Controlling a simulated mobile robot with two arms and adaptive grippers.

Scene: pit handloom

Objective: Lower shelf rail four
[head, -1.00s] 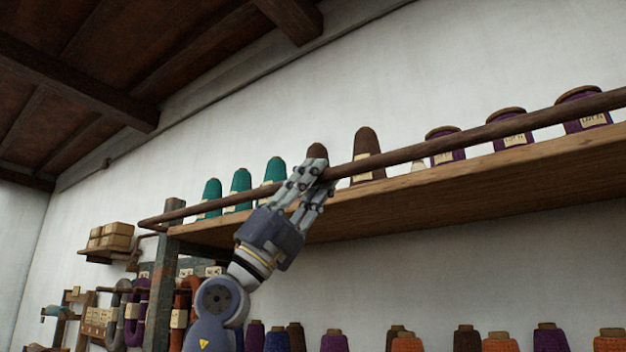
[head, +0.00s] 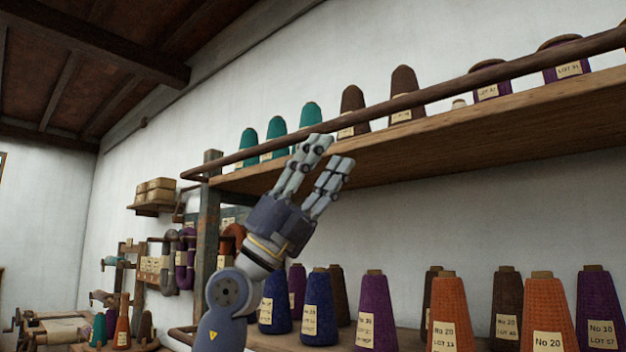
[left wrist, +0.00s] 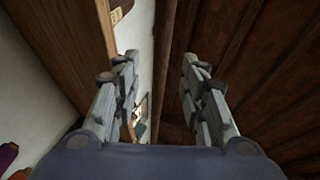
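A long dark brown rail (head: 450,92) runs along the front of the upper wooden shelf (head: 450,120), slightly above its edge in the head view. Its left end is by a weathered post (head: 208,215). My left gripper (head: 328,150) points up in front of the shelf, with its fingertips just under the line of the rail. Whether they touch the rail I cannot tell. The left wrist view shows the fingers (left wrist: 160,85) apart with nothing held between them. The shelf's wooden underside fills the left of that view. My right gripper is not in view.
Teal (head: 276,130), brown (head: 404,85) and purple yarn cones (head: 566,70) stand on the upper shelf behind the rail. Blue, purple and orange cones (head: 450,310) crowd a lower shelf. Hanging skeins (head: 183,265) are at the left. The wall between the shelves is bare.

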